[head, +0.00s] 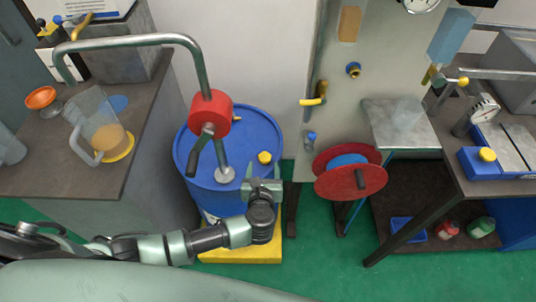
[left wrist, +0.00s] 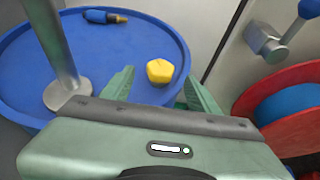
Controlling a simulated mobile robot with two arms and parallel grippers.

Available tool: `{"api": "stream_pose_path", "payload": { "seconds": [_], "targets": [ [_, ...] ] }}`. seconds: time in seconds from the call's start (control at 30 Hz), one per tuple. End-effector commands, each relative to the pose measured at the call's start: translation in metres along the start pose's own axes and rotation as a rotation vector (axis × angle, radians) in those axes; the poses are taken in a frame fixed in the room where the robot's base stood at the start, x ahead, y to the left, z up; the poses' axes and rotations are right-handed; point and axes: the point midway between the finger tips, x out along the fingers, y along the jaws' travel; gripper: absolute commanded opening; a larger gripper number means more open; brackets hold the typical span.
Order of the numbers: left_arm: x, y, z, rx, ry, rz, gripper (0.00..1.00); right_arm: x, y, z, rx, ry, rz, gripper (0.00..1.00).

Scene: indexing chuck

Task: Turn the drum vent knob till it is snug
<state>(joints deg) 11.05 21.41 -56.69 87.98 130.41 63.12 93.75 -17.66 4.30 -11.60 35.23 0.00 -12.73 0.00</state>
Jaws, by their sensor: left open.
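The blue drum (head: 250,130) stands on a yellow base, with a yellow faceted vent knob (head: 264,157) on its lid near the right side. My left gripper (head: 263,174) is at the near right edge of the drum, just in front of the knob. In the left wrist view its two green fingers (left wrist: 160,88) are spread open. The knob (left wrist: 160,71) appears between and beyond the fingertips, with visible gaps on both sides. I see no contact with it. My right gripper is out of view.
A pump with a red body (head: 210,113) and metal pipe rises from the drum, left of the knob. A blue tool-like item (left wrist: 105,16) shows at the lid's far side. A red reel (head: 349,185) stands to the right. A bench with a pitcher (head: 103,135) is left.

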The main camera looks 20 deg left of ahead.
Motion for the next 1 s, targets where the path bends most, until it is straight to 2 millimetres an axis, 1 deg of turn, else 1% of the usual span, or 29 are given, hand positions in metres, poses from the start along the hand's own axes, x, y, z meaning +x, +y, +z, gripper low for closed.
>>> {"api": "stream_pose_path", "payload": {
  "seconds": [0.03,0.1,0.2,0.3,0.47,0.67,0.77,0.8,0.9,1.0],
  "targets": [
    [0.01,0.0,0.002,0.003,-0.003,0.0,0.61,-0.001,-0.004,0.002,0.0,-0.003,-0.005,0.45],
    [0.021,0.0,0.002,0.003,-0.004,0.001,0.61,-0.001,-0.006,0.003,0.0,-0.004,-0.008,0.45],
    [0.036,-0.001,0.002,0.002,-0.003,-0.001,0.61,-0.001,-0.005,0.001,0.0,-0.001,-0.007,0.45],
    [0.046,-0.001,0.001,0.003,-0.003,-0.001,0.61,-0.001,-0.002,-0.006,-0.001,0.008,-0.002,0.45],
    [0.052,-0.001,0.0,0.002,0.0,-0.002,0.61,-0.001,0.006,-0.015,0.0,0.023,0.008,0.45],
    [0.052,-0.001,0.0,0.002,0.0,-0.002,0.61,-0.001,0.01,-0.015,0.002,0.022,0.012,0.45],
    [0.052,-0.001,0.0,0.002,-0.001,-0.002,0.36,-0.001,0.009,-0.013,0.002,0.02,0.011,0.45],
    [0.052,-0.001,0.0,0.002,-0.001,-0.002,0.24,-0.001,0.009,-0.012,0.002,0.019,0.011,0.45],
    [0.052,-0.001,0.0,0.002,-0.001,-0.002,0.0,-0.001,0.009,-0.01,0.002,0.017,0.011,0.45],
    [0.052,0.0,0.0,0.002,0.0,-0.002,0.0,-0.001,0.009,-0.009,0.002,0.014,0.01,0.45]
  ]
}}
